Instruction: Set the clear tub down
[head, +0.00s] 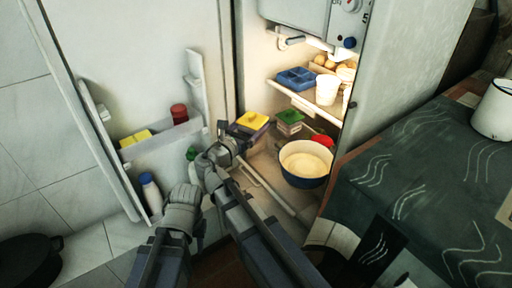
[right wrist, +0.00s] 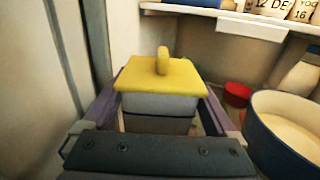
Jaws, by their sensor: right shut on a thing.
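The clear tub with a yellow lid (head: 251,121) is at the left of the lower fridge compartment in the head view. In the right wrist view the clear tub (right wrist: 160,102) is upright, its yellow lid and knob facing me. My right gripper (right wrist: 158,112) is shut on it, one finger along each side. In the head view my right gripper (head: 236,138) reaches into the fridge, just in front of the tub. Whether the tub's base touches the shelf is hidden. My left gripper (head: 186,192) is outside, before the open door; its fingers are unclear.
A blue bowl with pale contents (head: 306,163) stands right of the tub, with a red-lidded thing (head: 322,141) behind it. A green-lidded container (head: 290,120) is close to the tub's right. A shelf (head: 300,97) hangs above. The open door (head: 130,70) is at left.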

